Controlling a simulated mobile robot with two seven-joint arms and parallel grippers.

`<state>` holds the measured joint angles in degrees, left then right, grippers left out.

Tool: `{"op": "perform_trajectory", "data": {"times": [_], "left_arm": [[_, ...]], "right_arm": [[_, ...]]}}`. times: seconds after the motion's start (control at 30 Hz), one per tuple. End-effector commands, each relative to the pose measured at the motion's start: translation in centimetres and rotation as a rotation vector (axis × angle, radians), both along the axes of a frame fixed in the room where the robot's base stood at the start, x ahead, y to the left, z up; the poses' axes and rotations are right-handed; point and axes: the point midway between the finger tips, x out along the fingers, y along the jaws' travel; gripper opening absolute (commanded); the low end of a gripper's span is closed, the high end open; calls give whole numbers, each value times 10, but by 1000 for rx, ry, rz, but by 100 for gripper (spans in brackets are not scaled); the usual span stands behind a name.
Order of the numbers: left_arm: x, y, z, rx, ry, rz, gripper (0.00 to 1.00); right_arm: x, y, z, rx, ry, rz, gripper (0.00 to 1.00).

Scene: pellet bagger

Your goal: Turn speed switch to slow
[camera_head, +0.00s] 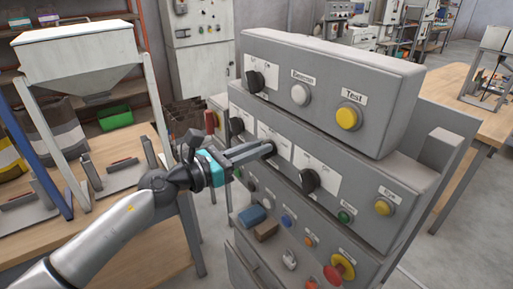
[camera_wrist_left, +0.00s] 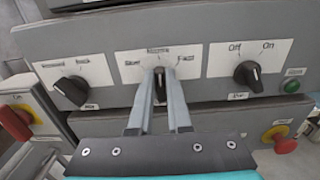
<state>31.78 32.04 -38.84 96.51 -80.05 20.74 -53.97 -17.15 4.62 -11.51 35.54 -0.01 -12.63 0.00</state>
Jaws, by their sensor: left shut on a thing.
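The speed switch is a dark rotary knob on the grey control panel (camera_head: 390,205), on a white label plate with three position words. In the left wrist view the speed switch (camera_wrist_left: 159,76) sits between my fingertips and points roughly straight up, toward the middle word. My left gripper (camera_head: 268,149) reaches in from the left and is shut on this knob; its fingers (camera_wrist_left: 158,82) flank it on both sides. In the head view the fingers hide most of the knob. My right gripper is in neither view.
Other black knobs flank it: one to the left (camera_wrist_left: 72,91) and an On/Off one to the right (camera_wrist_left: 248,76). A green button (camera_wrist_left: 291,86) and red emergency knobs (camera_wrist_left: 284,143) are nearby. A wooden table (camera_head: 140,265) stands left of the panel.

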Motion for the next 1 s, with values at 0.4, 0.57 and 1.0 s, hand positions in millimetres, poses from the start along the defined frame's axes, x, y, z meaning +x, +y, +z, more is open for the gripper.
{"op": "perform_trajectory", "data": {"times": [0.4, 0.57, 1.0], "left_arm": [[2, 1, 1, -84, 117, 0, 0], [4, 3, 1, -161, 224, 1, 0], [8, 5, -1, -386, 533, 1, 0]], "right_arm": [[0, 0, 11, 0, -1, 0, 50], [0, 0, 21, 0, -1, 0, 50], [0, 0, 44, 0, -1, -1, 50]]}}
